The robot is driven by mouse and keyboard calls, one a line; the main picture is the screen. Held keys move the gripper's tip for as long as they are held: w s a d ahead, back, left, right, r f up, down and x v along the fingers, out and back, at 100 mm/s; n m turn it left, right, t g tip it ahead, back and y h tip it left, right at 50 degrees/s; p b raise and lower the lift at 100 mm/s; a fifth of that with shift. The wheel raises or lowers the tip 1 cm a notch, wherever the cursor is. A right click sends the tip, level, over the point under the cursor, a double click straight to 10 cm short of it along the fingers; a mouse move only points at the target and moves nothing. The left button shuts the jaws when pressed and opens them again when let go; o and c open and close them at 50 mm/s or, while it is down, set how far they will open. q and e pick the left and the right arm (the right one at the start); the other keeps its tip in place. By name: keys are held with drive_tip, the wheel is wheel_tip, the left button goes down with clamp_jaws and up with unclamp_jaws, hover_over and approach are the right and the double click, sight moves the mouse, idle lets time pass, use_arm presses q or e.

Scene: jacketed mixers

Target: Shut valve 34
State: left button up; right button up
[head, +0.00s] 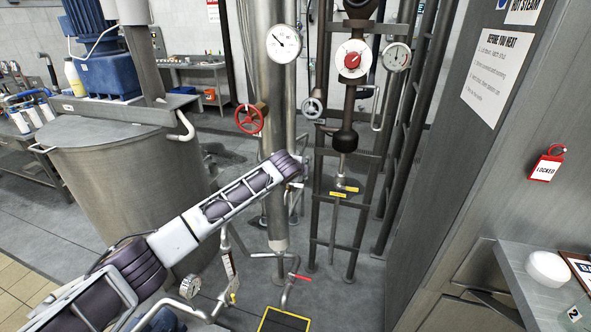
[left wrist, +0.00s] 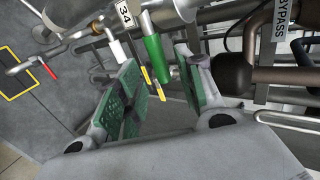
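A white tag reading 34 (left wrist: 125,14) hangs on pipework at the top of the left wrist view. Close to it is a green handle (left wrist: 155,48), which I take to be that of valve 34. My left gripper (left wrist: 159,60) is open, its green-padded fingers on either side of the handle's lower end. I see a gap at the fingers and cannot tell whether either touches it. In the head view my left gripper (head: 298,167) is at the steel column, mostly hidden by its own arm; the green handle does not show there. My right gripper is out of view.
A yellow lever (head: 347,187) sits behind the gripper, and a red-handled valve (head: 300,277) stands low in front. A red handwheel (head: 250,118), gauges (head: 284,43) and dark pipes crowd the area. A grey cabinet (head: 480,160) bounds the right; a BYPASS pipe label (left wrist: 280,20) is close.

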use_arm(q)
drive_tip(key=v, duration=0.8)
drive_tip(key=shift+s, duration=0.15)
drive_tip(key=shift+a, duration=0.1)
idle(0.5)
